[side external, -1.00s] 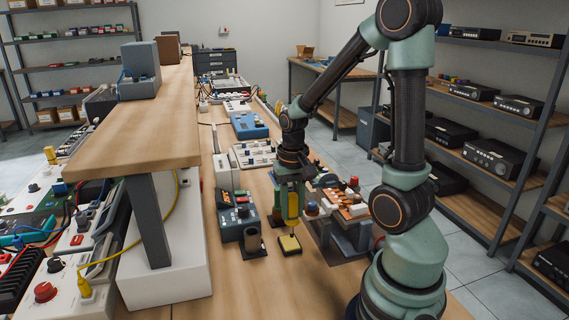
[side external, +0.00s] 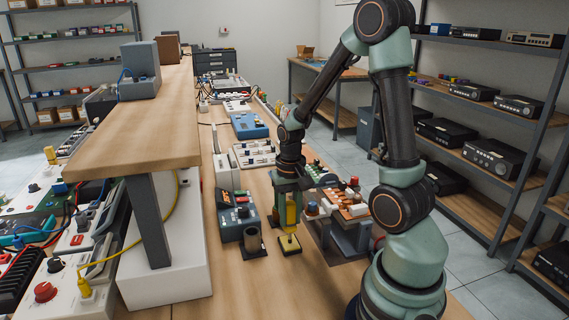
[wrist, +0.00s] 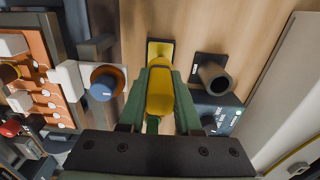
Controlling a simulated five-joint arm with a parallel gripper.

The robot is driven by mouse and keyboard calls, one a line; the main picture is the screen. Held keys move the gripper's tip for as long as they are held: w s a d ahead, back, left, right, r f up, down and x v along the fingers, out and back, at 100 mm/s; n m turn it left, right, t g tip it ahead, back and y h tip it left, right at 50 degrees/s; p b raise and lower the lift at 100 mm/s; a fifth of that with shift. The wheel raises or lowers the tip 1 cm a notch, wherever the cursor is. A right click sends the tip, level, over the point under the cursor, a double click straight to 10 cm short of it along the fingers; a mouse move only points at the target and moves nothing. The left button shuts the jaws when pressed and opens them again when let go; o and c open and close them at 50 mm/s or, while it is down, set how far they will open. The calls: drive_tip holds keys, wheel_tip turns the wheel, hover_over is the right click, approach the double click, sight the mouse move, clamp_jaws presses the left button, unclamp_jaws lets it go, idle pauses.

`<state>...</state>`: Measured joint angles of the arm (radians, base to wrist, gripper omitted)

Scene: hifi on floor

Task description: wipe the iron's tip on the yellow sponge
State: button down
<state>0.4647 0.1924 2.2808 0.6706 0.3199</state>
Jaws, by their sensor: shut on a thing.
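The soldering iron with a thick yellow handle (side external: 291,213) is held upright in my gripper (side external: 288,190), which is shut on it. In the wrist view the yellow handle (wrist: 159,92) sits between the two green fingers of my gripper (wrist: 158,100). The yellow sponge (side external: 290,245) lies in a dark tray on the bench, right below the iron. In the wrist view the sponge (wrist: 158,47) shows just beyond the handle's end. The iron's tip is too small or hidden, so I cannot tell whether it touches the sponge.
A dark tube-shaped stand (side external: 252,241) is close left of the sponge, empty, with the blue-grey soldering station (side external: 232,222) behind it. An orange board with white parts (side external: 346,208) and a blue-topped orange knob (wrist: 104,84) are on the other side. Bare bench lies in front.

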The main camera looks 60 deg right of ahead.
drive_tip(key=shift+w+d+f, duration=0.15)
drive_tip(key=shift+w+d, duration=0.55)
drive_tip(key=shift+s+a, duration=1.3)
drive_tip(key=shift+s, duration=0.05)
drive_tip(key=shift+w+d, duration=1.3)
drive_tip(key=shift+w, duration=0.05)
wheel_tip(320, 180, up, 8)
idle(0.3)
drive_tip(key=shift+r, duration=0.2)
idle(0.4)
